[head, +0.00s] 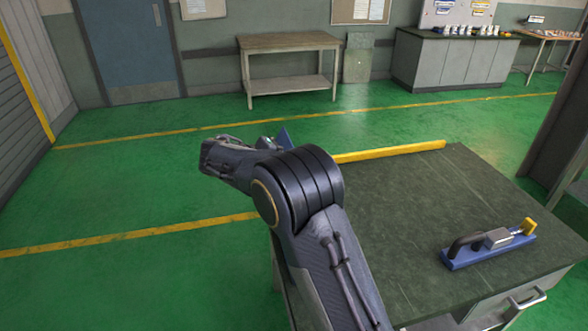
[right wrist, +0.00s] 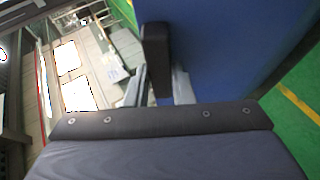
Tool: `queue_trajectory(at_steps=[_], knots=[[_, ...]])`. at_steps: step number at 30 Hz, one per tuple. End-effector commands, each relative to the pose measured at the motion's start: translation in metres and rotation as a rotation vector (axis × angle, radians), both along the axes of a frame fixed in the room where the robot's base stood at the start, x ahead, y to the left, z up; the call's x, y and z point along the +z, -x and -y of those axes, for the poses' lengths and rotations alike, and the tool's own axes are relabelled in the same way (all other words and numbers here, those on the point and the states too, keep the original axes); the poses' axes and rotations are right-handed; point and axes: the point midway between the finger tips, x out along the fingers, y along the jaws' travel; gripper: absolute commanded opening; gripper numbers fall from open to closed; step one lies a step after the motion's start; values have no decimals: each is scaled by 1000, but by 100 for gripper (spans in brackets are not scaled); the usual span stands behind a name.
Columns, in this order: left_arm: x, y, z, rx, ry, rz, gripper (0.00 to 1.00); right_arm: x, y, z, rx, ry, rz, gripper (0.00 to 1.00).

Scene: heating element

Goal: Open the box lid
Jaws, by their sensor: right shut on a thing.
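A broad blue panel (right wrist: 215,45), which looks like the box lid, fills the upper middle and right of the right wrist view. A small blue corner (head: 285,137) shows past my arm's joint in the head view. In the head view my right arm hides most of the panel and gripper. The rest of the box is hidden or out of view, so how far the lid is open cannot be told. My left gripper is not in view.
A dark green workbench (head: 395,215) with a yellow strip (head: 390,152) along its far edge stands at right. A blue clamp-like tool (head: 488,245) lies on it. Green floor is free at left. A wooden table (head: 290,42) and grey cabinet (head: 450,62) stand at the back.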

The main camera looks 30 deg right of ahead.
Motion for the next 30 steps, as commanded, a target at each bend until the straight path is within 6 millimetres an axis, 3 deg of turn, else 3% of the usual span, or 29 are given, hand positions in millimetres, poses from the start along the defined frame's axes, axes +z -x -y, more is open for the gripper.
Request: queue_trajectory(at_steps=[15, 30], knots=[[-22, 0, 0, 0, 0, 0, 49, -4, -17, -64, 4, 448, -115, 0], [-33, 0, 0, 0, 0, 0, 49, -12, -23, -89, 2, 647, -167, 0]])
